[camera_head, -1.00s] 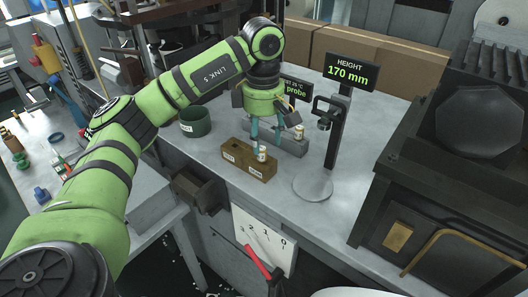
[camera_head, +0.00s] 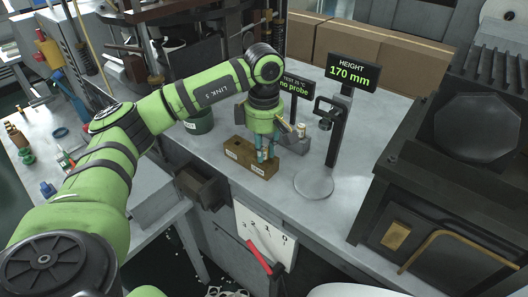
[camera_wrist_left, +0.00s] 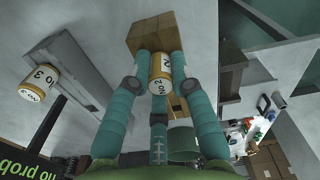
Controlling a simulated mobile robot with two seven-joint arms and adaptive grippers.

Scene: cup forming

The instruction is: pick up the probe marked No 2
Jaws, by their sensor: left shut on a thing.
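The probe marked No 2 (camera_wrist_left: 160,73) is a pale cylinder with gold bands, its label readable in the left wrist view. My left gripper (camera_head: 265,156) is over the right end of the wooden block (camera_head: 238,157). In the left wrist view its teal fingers (camera_wrist_left: 158,66) are shut around the No 2 probe. The wooden block (camera_wrist_left: 150,32) shows just beyond the probe; I cannot tell whether the probe still sits in it. In the head view the fingers mostly hide the probe. My right gripper is in neither view.
A probe marked No 3 (camera_wrist_left: 40,83) stands at a grey block (camera_head: 296,145) behind the gripper. A dark green cup (camera_head: 198,122) is to the left. The height gauge (camera_head: 333,135) with its round plate (camera_head: 314,183) is to the right. A sign reads "no probe" (camera_head: 298,86).

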